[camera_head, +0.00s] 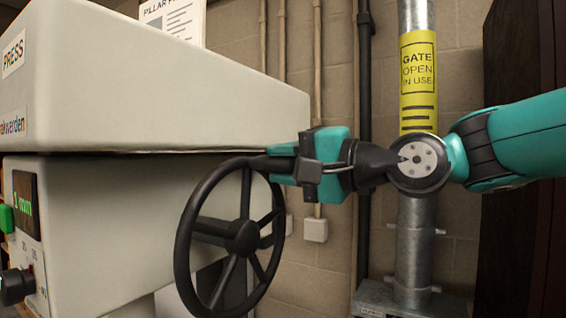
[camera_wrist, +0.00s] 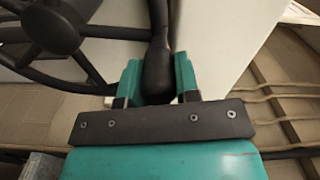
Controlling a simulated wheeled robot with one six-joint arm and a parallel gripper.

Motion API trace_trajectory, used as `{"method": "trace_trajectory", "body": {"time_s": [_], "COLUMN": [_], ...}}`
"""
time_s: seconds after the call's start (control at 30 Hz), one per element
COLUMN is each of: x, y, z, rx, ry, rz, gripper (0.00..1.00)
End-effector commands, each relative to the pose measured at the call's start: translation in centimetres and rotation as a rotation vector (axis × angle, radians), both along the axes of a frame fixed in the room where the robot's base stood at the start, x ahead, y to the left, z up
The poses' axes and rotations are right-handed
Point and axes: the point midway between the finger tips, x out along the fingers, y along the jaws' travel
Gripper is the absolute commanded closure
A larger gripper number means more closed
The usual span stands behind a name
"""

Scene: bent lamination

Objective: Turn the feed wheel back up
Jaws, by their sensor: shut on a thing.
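The black feed wheel (camera_head: 233,237) with several spokes is mounted on the side of the pale press (camera_head: 130,85). Its handle (camera_head: 271,163) sticks out at the top of the rim. My gripper (camera_head: 283,165) comes from the right and is shut on this handle. In the wrist view the dark handle (camera_wrist: 158,72) stands between the two teal fingers of my gripper (camera_wrist: 158,80). Part of the wheel (camera_wrist: 50,28) shows at the upper left there. The fingertips are partly hidden in the head view.
A green display (camera_head: 26,203), a green button (camera_head: 6,219) and a black knob (camera_head: 15,286) are on the press front at left. A metal pillar (camera_head: 415,240) with a yellow gate sign (camera_head: 418,80) stands behind my wrist. Pipes run up the block wall.

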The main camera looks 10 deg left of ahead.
Motion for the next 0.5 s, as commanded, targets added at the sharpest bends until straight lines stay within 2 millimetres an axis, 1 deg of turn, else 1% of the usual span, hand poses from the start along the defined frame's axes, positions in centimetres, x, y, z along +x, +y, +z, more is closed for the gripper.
{"method": "trace_trajectory", "body": {"time_s": [0.03,0.23,0.27,0.3,0.33,0.37,0.5], "x": [0.19,0.21,0.20,0.20,0.19,0.18,0.10], "y": [-0.11,-0.14,-0.13,-0.13,-0.12,-0.11,-0.05], "z": [-0.36,-0.46,-0.46,-0.46,-0.45,-0.42,-0.31], "rx": [-0.006,-0.008,-0.008,-0.008,-0.007,-0.007,-0.004], "ry": [0.004,0.005,0.005,0.005,0.005,0.005,0.004], "rz": [-0.005,-0.006,-0.006,-0.005,-0.005,-0.005,-0.002], "gripper": [1.00,1.00,0.63,0.54,0.47,0.45,0.45]}}
